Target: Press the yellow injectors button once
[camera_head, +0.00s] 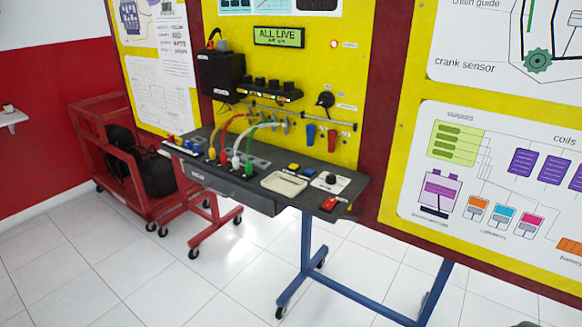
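A small yellow button (293,167) sits on the dark bench top (346,195), right of the middle of the bench. A blue button (308,170) is just to its right. A beige tray (284,184) lies in front of them, and a white plate with a black knob (330,179) is to the right. The labels by the buttons are too small to read. Neither of my grippers shows in this view.
Red, white, green and yellow cables (249,135) stand left of the buttons. A red device (330,203) lies near the bench's right corner. A lit display (279,37) reads "ALL LIVE". A red cart (98,150) stands left. The tiled floor in front is open.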

